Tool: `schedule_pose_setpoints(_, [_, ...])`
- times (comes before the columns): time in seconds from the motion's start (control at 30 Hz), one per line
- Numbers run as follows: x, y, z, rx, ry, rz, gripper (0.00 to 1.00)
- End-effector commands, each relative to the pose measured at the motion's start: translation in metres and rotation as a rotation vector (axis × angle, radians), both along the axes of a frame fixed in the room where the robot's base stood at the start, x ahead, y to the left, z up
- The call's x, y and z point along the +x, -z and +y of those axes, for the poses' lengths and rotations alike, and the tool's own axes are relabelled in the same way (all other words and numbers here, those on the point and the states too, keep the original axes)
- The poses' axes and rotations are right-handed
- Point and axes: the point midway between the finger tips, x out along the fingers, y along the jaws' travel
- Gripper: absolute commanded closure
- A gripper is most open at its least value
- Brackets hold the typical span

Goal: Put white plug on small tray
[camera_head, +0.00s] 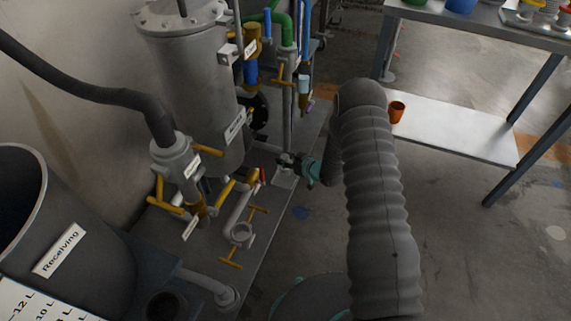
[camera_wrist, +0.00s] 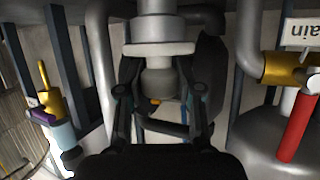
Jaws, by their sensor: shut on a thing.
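In the head view the plug is too small to make out. A small metal tray (camera_head: 515,22) with items on it seems to stand on the table at top right, partly cut off.
A table (camera_head: 460,22) with a white lower shelf (camera_head: 455,125) stands right, an orange cup (camera_head: 397,111) on the shelf. The Receiving drum (camera_head: 95,245) is at left. Yellow-handled valves (camera_head: 232,258) and pipes crowd the gripper. Open floor (camera_head: 480,250) lies at lower right.

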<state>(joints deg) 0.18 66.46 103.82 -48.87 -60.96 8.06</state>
Motion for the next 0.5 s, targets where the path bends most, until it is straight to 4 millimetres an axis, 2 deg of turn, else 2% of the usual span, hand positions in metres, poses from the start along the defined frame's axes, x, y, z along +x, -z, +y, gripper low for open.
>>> schedule_pose_setpoints(0.1, [-0.001, 0.019, 0.0, 0.001, 0.0, 0.002, 1.0])
schedule_pose_setpoints(0.2, [0.0, 0.027, 0.0, 0.001, 0.0, 0.001, 1.0])
schedule_pose_setpoints(0.5, [0.0, 0.029, 0.0, 0.001, 0.0, -0.001, 1.0])
